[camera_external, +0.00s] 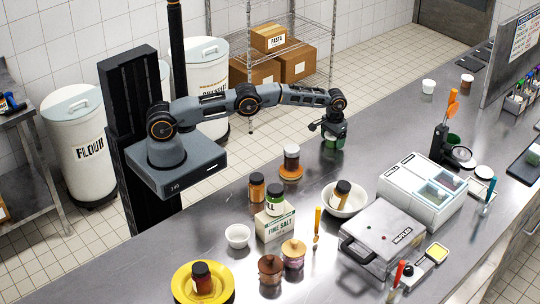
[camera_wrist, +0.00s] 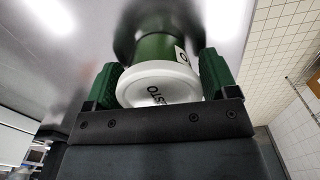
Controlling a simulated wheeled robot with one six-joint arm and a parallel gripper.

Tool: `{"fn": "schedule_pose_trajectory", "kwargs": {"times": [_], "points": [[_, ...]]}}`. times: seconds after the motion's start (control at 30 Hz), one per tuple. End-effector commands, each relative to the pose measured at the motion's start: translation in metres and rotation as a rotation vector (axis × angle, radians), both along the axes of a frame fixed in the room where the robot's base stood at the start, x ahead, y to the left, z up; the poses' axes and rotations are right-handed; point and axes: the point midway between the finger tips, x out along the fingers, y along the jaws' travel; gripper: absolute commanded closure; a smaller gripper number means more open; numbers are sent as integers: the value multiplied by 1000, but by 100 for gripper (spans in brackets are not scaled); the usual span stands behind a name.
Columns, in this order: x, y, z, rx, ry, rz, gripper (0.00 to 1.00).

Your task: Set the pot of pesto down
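The pot of pesto (camera_wrist: 155,47) is a green jar with a white lid, part of its lettering showing in the wrist view. My gripper (camera_wrist: 160,72) has its two green fingers on either side of it, against the lid's edges. In the external view the pot (camera_external: 334,143) shows as a small green shape below my gripper (camera_external: 333,127), over the far part of the steel counter (camera_external: 385,120). Its base is at or very close to the counter top; I cannot tell whether it touches.
A jar on an orange coaster (camera_external: 291,172) stands to the left of the pot. The counter around the pot is clear.

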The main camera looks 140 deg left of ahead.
Motion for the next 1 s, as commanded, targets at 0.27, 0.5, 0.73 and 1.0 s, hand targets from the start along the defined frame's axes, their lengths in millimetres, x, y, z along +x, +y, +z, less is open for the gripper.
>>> {"fn": "schedule_pose_trajectory", "kwargs": {"times": [0.27,0.5,0.73,1.0], "points": [[0,0,0,0,0,0,47],[0,0,1,1,0,0,59],[0,0,5,1,-1,0,59],[0,0,32,2,-1,0,59]]}}
